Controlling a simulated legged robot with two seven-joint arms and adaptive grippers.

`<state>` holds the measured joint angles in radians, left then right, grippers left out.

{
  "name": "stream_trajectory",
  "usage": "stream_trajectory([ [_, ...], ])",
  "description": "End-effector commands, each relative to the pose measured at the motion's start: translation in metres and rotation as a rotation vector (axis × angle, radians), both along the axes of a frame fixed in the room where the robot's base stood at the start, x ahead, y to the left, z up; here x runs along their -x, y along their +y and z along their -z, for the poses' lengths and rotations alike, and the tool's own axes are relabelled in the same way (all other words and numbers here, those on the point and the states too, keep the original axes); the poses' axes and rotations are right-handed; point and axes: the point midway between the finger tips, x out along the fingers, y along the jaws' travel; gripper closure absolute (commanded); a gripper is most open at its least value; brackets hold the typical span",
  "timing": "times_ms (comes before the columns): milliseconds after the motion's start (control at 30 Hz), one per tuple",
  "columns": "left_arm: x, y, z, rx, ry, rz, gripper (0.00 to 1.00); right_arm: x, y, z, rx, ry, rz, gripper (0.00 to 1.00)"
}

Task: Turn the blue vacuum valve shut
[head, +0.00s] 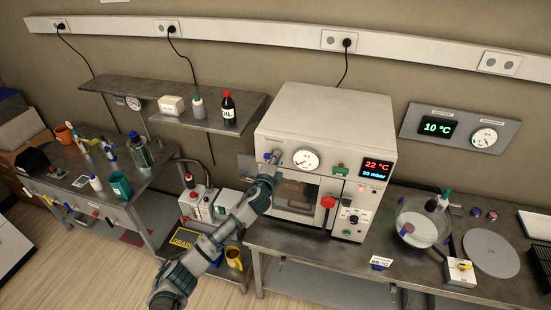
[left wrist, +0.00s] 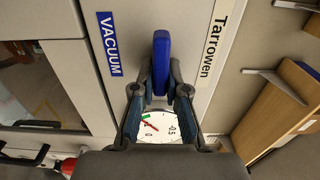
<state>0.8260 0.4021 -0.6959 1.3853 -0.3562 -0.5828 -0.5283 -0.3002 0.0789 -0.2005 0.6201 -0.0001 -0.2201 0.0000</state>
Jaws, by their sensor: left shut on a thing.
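The blue vacuum valve handle (left wrist: 161,62) stands between the fingers of my left gripper (left wrist: 160,85) in the left wrist view. The handle looks like a flat upright bar in that picture, beside the blue VACUUM label (left wrist: 109,43). The fingers are shut on it from both sides. In the head view my left gripper (head: 268,168) reaches the upper left front of the white vacuum oven (head: 330,115). The valve is mostly hidden there by the gripper. A round gauge (left wrist: 160,126) shows behind the fingers. My right gripper is not in view.
The oven has a red door handle (head: 328,202) and a display reading 22 °C and 30 mbar (head: 375,169). A shelf (head: 190,108) with bottles is left of the oven. A glass desiccator (head: 422,225) stands on the bench to its right.

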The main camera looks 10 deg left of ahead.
Motion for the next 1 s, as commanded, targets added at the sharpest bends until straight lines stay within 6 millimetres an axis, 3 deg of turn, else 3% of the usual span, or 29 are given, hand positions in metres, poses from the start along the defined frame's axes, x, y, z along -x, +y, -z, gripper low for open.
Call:
stream_trajectory([
  [67,0.001,-0.003,0.006,-0.002,0.009,0.004,1.00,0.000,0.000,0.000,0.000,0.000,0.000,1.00],
  [100,0.001,-0.003,0.006,-0.002,0.009,0.004,0.80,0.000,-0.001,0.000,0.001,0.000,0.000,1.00],
  [200,0.001,-0.003,0.006,-0.001,0.009,0.004,0.61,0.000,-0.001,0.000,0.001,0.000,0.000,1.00],
  [567,0.005,0.000,0.004,0.001,0.004,0.001,0.61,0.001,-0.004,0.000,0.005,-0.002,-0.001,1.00],
  [767,0.035,0.001,0.004,-0.001,0.004,0.004,0.61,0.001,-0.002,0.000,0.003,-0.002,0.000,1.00],
  [1000,0.087,0.002,0.005,0.001,0.006,0.003,0.61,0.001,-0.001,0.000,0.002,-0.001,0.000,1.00],
])
